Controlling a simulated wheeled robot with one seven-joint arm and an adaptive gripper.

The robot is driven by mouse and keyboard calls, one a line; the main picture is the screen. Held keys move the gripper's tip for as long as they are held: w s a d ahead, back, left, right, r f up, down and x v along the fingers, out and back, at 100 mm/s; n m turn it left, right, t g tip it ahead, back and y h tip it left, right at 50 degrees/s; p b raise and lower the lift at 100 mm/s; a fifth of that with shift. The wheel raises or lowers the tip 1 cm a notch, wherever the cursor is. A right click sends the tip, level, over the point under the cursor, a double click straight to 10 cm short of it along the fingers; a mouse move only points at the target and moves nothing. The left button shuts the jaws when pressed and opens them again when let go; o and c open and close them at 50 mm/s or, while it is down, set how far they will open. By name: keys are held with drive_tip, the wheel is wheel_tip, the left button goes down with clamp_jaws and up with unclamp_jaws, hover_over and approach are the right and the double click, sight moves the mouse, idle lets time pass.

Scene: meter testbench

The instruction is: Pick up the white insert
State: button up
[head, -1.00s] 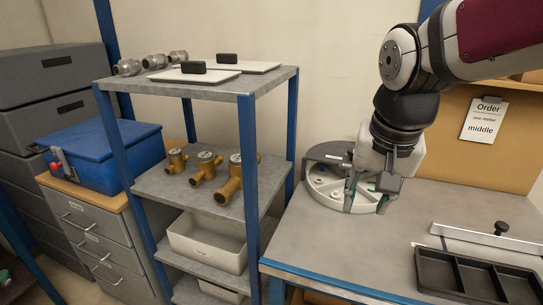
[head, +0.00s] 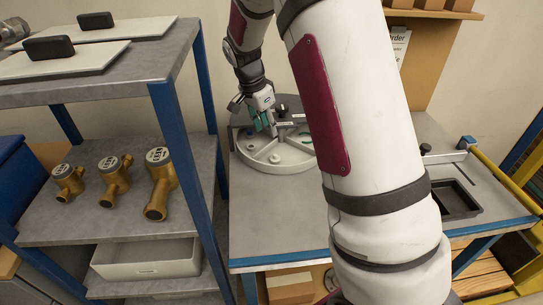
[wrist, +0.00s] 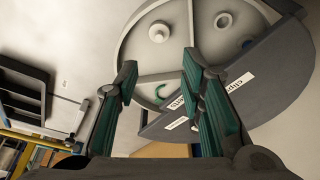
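A round tray (head: 247,160) with compartments stands on the grey bench. A small white stepped round piece, which looks like the white insert (wrist: 158,32), lies in one compartment; it also shows as a pale spot in the head view (head: 275,158). In the head view my gripper (head: 264,122) is over the back left part of the tray. In the wrist view the white piece is beyond the fingertips, apart from them.
A green curved piece (wrist: 160,90) and a dark ring (wrist: 248,43) lie in the tray. A dark labelled cover (wrist: 270,80) spans part of it. A shelf with brass meters (head: 160,185) stands left, and a black tray (head: 455,198) lies right on the bench.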

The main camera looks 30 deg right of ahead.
sight(275, 155)
drive_tip(key=x, duration=0.6)
drive_tip(key=p+x, duration=0.1)
drive_tip(key=x, duration=0.5)
drive_tip(key=shift+a+f, duration=0.2)
drive_tip(key=c, duration=0.8)
